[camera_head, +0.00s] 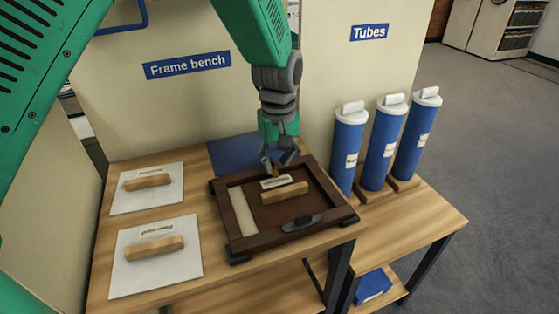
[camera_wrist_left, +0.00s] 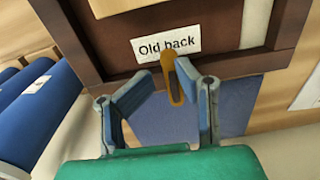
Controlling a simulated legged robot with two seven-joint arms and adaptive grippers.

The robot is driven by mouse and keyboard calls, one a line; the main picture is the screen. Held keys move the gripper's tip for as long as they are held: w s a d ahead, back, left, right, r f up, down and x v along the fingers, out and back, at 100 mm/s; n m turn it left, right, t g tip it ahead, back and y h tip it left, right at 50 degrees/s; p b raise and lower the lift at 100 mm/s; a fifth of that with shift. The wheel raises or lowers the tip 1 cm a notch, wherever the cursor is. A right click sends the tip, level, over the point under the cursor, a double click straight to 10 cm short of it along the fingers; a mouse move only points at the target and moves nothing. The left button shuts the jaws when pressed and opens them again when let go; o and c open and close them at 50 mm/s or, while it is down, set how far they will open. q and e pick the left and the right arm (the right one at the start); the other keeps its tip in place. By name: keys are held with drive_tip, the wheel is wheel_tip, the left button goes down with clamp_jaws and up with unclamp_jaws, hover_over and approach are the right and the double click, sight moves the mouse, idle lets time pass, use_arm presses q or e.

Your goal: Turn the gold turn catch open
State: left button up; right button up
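The gold turn catch (camera_wrist_left: 173,78) shows in the left wrist view at the edge of a dark brown frame (camera_wrist_left: 110,84), beside the "Old back" label (camera_wrist_left: 166,44). It points across the frame's edge. In the head view the frame (camera_head: 235,220) lies flat on the bench, and the catch is mostly hidden by my gripper. My left gripper (camera_head: 277,165) points down at the frame's far edge. In the left wrist view its fingers (camera_wrist_left: 165,77) are apart around the catch. The right finger's tip looks close to it; contact cannot be told. My right gripper is not in view.
A wooden block handle (camera_head: 285,193) stands on the frame's back, and a dark oval piece (camera_head: 302,223) sits at its near edge. Two white panels (camera_head: 125,202) (camera_head: 122,280) with wooden handles lie at left. Blue tubes (camera_head: 381,155) stand at right. A blue mat (camera_head: 228,153) lies behind the frame.

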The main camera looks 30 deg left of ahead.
use_arm(q)
drive_tip(key=shift+a, duration=0.4)
clamp_jaws()
drive_tip(key=shift+a+f, duration=0.2)
drive_tip(key=shift+a, duration=0.7)
drive_tip(key=shift+d, duration=0.45)
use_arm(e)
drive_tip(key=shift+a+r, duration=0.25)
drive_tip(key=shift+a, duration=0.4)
